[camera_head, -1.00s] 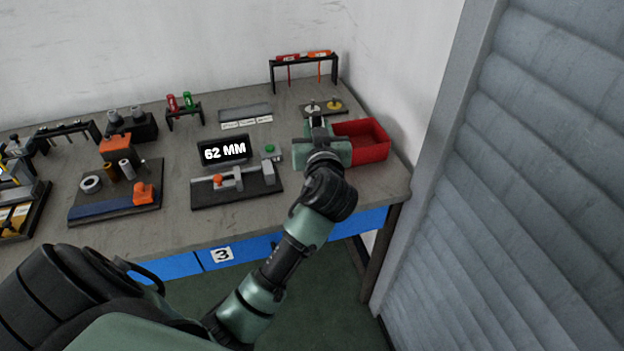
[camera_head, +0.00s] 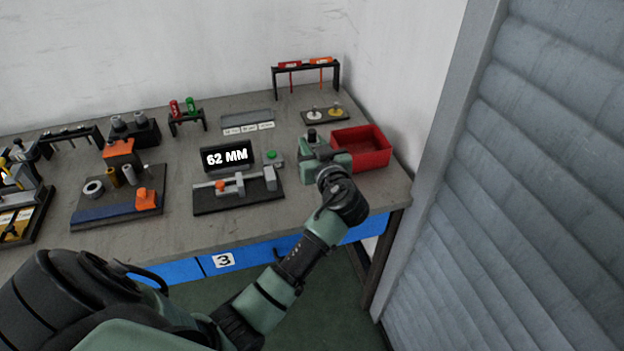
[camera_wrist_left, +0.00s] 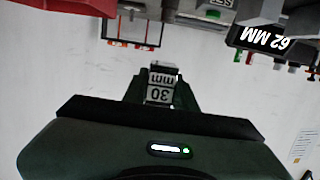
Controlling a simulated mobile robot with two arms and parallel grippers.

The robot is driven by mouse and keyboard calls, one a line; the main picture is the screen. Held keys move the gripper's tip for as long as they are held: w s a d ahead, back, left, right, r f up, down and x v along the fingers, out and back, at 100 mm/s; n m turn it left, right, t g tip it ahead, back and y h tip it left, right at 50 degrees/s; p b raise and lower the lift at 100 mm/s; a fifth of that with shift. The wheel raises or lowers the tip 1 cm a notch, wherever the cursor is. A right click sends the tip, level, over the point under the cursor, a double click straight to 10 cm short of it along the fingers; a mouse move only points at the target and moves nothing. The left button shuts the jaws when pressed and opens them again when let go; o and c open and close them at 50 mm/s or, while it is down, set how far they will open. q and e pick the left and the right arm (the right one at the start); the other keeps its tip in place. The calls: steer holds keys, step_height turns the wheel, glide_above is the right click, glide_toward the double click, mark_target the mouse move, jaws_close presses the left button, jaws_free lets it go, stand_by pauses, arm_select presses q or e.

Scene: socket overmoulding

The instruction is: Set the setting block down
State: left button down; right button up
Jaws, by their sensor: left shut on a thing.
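The setting block (camera_wrist_left: 160,88), a small pale block marked "30 mm", sits between the fingers of my left gripper (camera_wrist_left: 160,92) in the left wrist view. In the head view my left gripper (camera_head: 311,137) is over the right part of the bench, left of the red bin. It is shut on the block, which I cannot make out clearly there. A measuring fixture (camera_head: 240,193) with a slide and an orange knob lies to its left, under a display (camera_head: 227,156) reading "62 MM". My right gripper is not in view.
The red bin (camera_head: 374,163) stands close to the right of my left gripper. Behind are a small pad (camera_head: 324,120) with two pegs and a rack (camera_head: 305,66). A grey tray (camera_head: 247,116) with white labels lies behind the display. Bare bench shows before the fixture.

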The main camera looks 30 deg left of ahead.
arm_select(q)
glide_above(312, 187)
step_height(312, 187, down, 8)
steer(key=shift+r, duration=0.25)
step_height(312, 187, down, 4)
steer(key=shift+r, duration=0.25)
steer(key=shift+f, duration=0.45)
steer(key=shift+f+b, duration=0.15)
steer(key=shift+b, duration=0.2)
steer(key=c, duration=1.5)
jaws_free()
steer(key=shift+f, duration=0.1)
steer(key=shift+c, duration=0.2)
steer(key=o, duration=0.4)
